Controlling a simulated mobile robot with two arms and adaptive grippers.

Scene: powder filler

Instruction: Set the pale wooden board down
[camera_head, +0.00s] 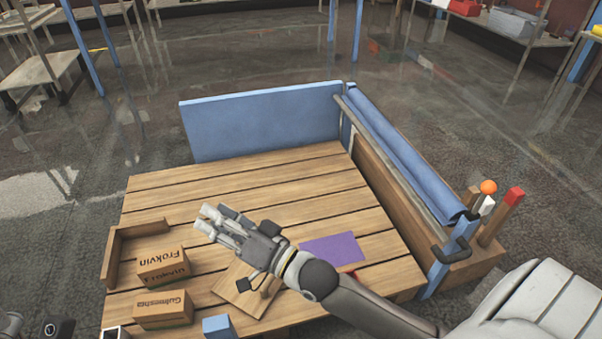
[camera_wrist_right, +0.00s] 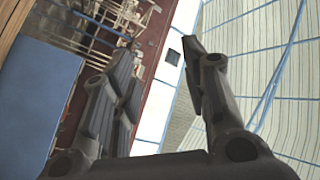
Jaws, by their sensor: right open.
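The pale wooden board (camera_head: 237,298) lies on the slatted wooden table top (camera_head: 300,170) in the head view, near its front edge. My right forearm and wrist cover part of it. My right gripper (camera_head: 211,222) is above the table, beyond the board, with its fingers pointing to the upper left. It is open, and it also shows in the right wrist view (camera_wrist_right: 160,75) with nothing between its spread fingers. The board does not show in the wrist view. My left gripper cannot be made out.
Two small cardboard boxes, one (camera_head: 162,265) behind the other (camera_head: 162,309), stand at the left beside a wooden corner rail (camera_head: 112,255). A purple sheet (camera_head: 332,249) lies right of the gripper. Blue panel (camera_head: 265,120) stands behind; blue roll (camera_head: 400,150) runs along the right. The table's back half is clear.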

